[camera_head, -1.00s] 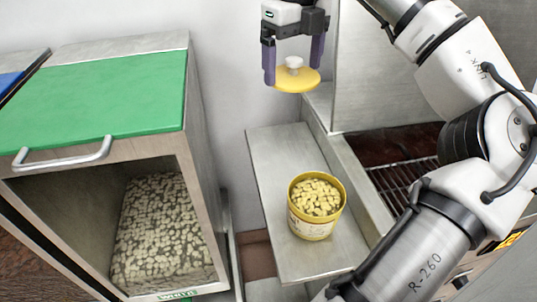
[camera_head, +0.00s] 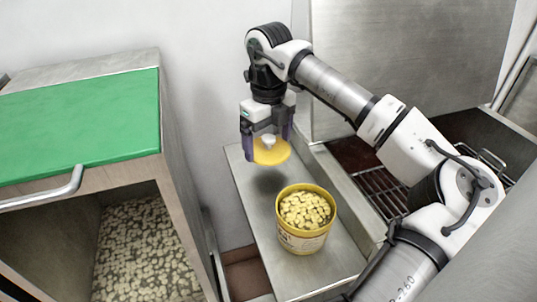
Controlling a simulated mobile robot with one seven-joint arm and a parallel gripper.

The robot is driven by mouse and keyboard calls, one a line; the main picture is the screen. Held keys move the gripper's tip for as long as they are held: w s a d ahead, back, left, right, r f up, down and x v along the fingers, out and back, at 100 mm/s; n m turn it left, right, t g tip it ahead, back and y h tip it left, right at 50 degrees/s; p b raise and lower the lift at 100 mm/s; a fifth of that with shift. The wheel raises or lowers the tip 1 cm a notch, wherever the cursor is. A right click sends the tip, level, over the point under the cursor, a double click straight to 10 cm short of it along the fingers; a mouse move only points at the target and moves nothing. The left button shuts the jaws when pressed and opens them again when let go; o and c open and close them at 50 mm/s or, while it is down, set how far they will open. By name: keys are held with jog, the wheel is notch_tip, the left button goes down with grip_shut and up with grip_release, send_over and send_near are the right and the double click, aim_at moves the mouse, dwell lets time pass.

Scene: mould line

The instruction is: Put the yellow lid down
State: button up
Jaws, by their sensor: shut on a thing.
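The yellow lid (camera_head: 270,154) is a round disc with a pale knob on top. A dark shadow lies on the shelf below the lid, so the lid is apart from the surface. The yellow tub (camera_head: 303,240) stands upright and open on the shelf, in front of the lid and a little to its right. It is full of pale yellow pieces.
On the left is a bin with a green lid (camera_head: 80,120) and a metal handle (camera_head: 45,195), holding many pale pieces (camera_head: 150,250). A dark rack (camera_head: 375,180) lies right of the shelf, past a raised metal edge. The shelf's back part is clear.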

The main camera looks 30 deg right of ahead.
aim_at(268, 148)
jog(key=shift+f, duration=2.5)
jog(key=shift+f, duration=0.1)
jog(key=shift+f, duration=0.15)
jog(key=o, duration=0.7)
notch_tip(268, 148, up, 12)
jog(key=shift+r, duration=0.25)
